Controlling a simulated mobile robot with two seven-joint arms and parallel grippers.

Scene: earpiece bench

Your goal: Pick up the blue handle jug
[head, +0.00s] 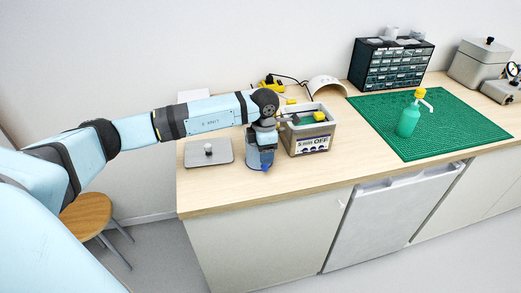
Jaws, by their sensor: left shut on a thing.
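The blue handle jug (253,160) is a small grey-blue vessel at the front left of the wooden bench, partly hidden by my gripper. Its darker blue part, seemingly the handle, faces the front. My left arm reaches in from the left, and my left gripper (265,147) points down over the jug, shut on it. The fingertips are small and partly hidden, so the exact grip spot is unclear. I cannot tell whether the jug's base touches the bench. My right gripper is out of view.
A grey open box (309,135) stands close to the jug's right. A grey plate with a knob (208,153) lies to its left. A green mat (440,133) with a green pump bottle (408,121) is further right. A drawer cabinet (391,64) stands behind.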

